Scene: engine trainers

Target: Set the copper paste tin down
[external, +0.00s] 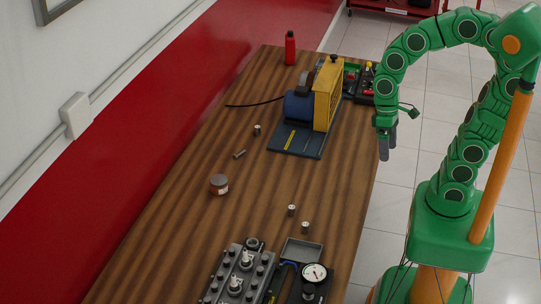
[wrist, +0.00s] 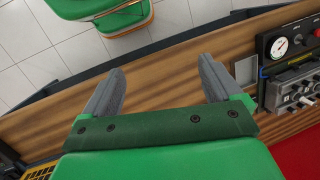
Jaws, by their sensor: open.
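A small round brown tin with a pale label, which looks like the copper paste tin (external: 219,185), stands upright on the wooden workbench (external: 185,215) near its middle, toward the wall side. It does not show in the wrist view. My gripper (external: 387,147) is at the right edge of the bench in the external view, fingers pointing down, well apart from the tin. In the wrist view my gripper (wrist: 160,66) has its two grey fingers spread wide with nothing between them.
A blue and yellow machine (external: 326,95) stands left of my gripper. A red bottle (external: 290,48) stands at the far end. An engine head (external: 240,272), a dial gauge (external: 314,272), a grey tray (external: 302,251) and small metal cylinders are near. Bench around the tin is clear.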

